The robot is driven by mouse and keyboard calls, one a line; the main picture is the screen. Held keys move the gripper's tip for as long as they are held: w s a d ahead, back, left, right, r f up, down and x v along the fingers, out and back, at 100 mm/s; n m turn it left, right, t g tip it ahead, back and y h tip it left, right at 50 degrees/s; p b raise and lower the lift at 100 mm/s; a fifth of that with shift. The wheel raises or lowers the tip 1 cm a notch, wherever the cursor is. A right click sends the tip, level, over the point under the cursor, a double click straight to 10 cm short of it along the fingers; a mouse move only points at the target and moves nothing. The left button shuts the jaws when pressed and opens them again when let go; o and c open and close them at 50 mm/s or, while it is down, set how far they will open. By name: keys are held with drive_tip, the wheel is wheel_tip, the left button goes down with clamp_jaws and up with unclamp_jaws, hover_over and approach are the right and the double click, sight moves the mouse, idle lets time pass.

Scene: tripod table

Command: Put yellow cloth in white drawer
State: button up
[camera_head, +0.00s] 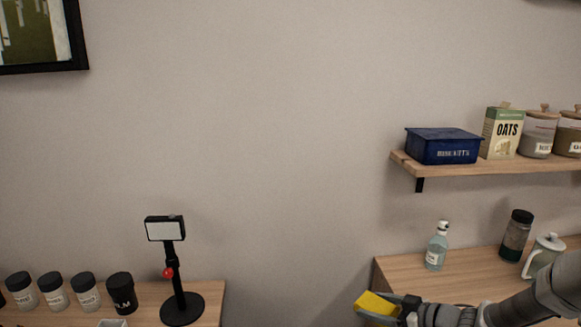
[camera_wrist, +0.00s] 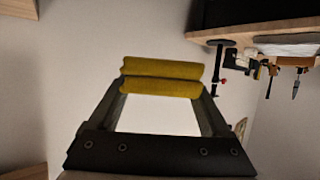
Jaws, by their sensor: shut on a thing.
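The yellow cloth (camera_head: 374,303) is held in my gripper (camera_head: 384,308) at the bottom of the head view, right of centre. In the wrist view the cloth (camera_wrist: 160,88) shows as two yellow rolls, one above the other, across the fingertips of my gripper (camera_wrist: 160,79). My gripper is shut on it, and it is held up in the air. No white drawer can be made out for certain. A bright white area fills the gap between the fingers in the wrist view, and I cannot tell what it is.
A black tripod (camera_head: 178,270) and several dark-lidded jars stand on the left table (camera_head: 214,293). The right counter (camera_head: 393,272) bears a clear bottle (camera_head: 437,246), a dark flask (camera_head: 516,235) and a pale jug (camera_head: 543,256). A shelf (camera_head: 470,167) hangs above. Bare wall lies between.

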drive_tip(key=s+a+n+g+y, duration=0.1)
drive_tip(key=s+a+n+g, duration=0.1)
drive_tip(key=s+a, duration=0.35)
drive_tip(key=shift+w+a+r+m+t+h, duration=1.85)
drive_tip(key=shift+w+a+m, duration=0.55)
drive_tip(key=shift+w+a, duration=0.7)
drive_tip(key=shift+s+d+f+m+t+h, duration=0.1)
drive_tip(key=shift+d+f+m+t+h, duration=0.4)
drive_tip(key=shift+m+h, duration=0.55)
drive_tip(key=shift+s+d+f+m+t+h, duration=0.2)
drive_tip(key=shift+d+f+m+h, duration=0.35)
drive_tip(key=shift+d+m+h, duration=0.55)
drive_tip(key=shift+s+d+f+m+t+h, duration=0.1)
drive_tip(key=shift+d+f+m+t+h, duration=0.35)
drive_tip(key=shift+m+h, duration=0.6)
drive_tip(key=shift+d, duration=0.1)
